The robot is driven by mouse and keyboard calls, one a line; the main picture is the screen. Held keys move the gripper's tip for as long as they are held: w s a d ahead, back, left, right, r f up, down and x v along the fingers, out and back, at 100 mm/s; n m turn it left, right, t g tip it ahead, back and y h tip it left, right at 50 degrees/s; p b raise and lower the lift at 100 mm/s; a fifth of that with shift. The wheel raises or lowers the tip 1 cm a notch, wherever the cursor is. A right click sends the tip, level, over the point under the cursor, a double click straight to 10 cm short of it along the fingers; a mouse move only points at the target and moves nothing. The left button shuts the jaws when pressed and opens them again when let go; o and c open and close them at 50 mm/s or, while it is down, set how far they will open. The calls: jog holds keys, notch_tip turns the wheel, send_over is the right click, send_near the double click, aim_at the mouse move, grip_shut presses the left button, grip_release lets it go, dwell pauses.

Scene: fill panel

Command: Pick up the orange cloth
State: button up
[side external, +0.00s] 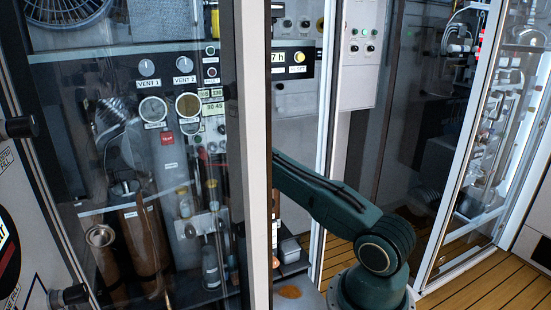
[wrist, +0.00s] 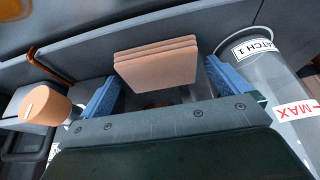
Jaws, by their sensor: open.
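The orange cloth (wrist: 155,65) looks like a folded, layered pale-orange stack in the wrist view, just ahead of my gripper. My gripper (wrist: 163,74) is open, with one blue finger pad to the left of the cloth and one to the right. A gap shows between the cloth and the left pad; the right pad is close to its edge. I cannot tell how deep the cloth lies between the pads. In the side external view the gripper and this cloth are hidden behind the cabinet's post.
A clear cylinder (wrist: 265,75) with a white label and a red MAX mark stands close on the right. An orange-capped object (wrist: 45,106) is on the left. In the side external view, a glass cabinet front (side external: 150,60) and its pale post (side external: 256,150) stand near my arm.

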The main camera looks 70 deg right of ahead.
jog(key=shift+c, duration=0.4)
jog(key=c, duration=0.8)
jog(key=shift+r, duration=0.1)
jog(key=shift+s+a+r, duration=0.15)
jog(key=shift+r, duration=0.95)
notch_tip(320, 180, up, 5)
jog(key=shift+f, duration=0.1)
jog(key=s+a, duration=1.3)
jog(key=shift+s+a+f, duration=0.1)
jog(key=shift+s+a, duration=0.3)
